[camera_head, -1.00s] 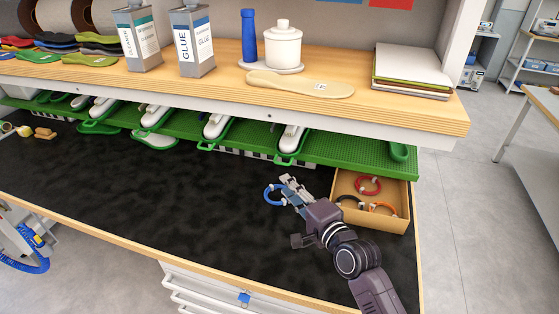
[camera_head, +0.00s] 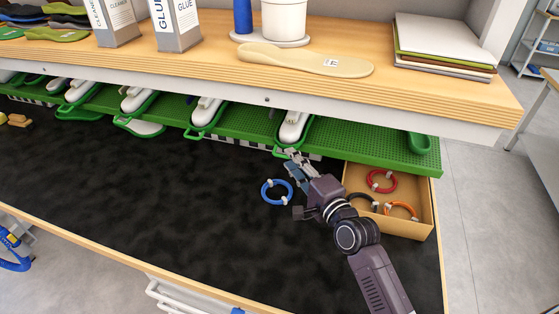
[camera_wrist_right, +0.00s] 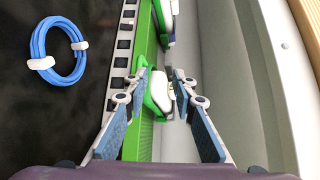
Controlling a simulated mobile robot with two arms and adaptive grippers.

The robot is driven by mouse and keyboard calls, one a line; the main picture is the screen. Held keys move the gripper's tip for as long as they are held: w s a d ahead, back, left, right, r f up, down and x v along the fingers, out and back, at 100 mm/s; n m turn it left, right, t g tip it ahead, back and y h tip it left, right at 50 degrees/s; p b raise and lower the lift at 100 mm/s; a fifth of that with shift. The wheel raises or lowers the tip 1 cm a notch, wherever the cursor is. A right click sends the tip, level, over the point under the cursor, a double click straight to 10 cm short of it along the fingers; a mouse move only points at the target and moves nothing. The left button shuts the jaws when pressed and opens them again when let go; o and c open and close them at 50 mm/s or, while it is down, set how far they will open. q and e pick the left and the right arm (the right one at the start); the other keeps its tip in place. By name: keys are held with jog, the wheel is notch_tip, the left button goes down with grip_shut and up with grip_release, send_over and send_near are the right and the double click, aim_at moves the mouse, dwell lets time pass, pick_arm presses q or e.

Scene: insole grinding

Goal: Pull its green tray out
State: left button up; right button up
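Several green trays with white foot-shaped forms sit in a row under the wooden shelf. The green tray (camera_head: 280,147) nearest my right gripper has a looped front end, and a white form (camera_head: 293,127) rests on it. My right gripper (camera_head: 297,160) is at that front end. In the right wrist view, the fingers (camera_wrist_right: 162,75) are apart, with the green loop (camera_wrist_right: 150,104) and the white form's end (camera_wrist_right: 158,87) showing between them. I cannot tell whether either finger touches the tray. My left gripper is not in view.
A blue cable ring (camera_head: 277,192) lies on the black worktop (camera_head: 150,190), left of my right gripper. A cardboard box (camera_head: 413,222) with several cable rings stands to its right. The wooden shelf (camera_head: 400,88) overhangs the trays. The left worktop is largely clear.

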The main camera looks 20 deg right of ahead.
aim_at(279, 155)
jog(key=f+b, duration=0.1)
jog(key=f, duration=0.1)
jog(key=w+f+b, duration=0.1)
jog(key=shift+f, duration=0.35)
jog(key=w, duration=0.3)
jog(key=w+a+p, duration=0.1)
jog(key=w, duration=0.2)
jog(key=shift+w+a+f, duration=0.1)
jog(key=shift+w+a, duration=0.05)
jog(key=shift+w, duration=0.25)
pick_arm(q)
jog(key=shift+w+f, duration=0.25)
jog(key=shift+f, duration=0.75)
pick_arm(e)
jog(key=shift+w, duration=0.1)
grip_shut()
jog(key=shift+f, duration=0.1)
jog(key=shift+a, duration=0.1)
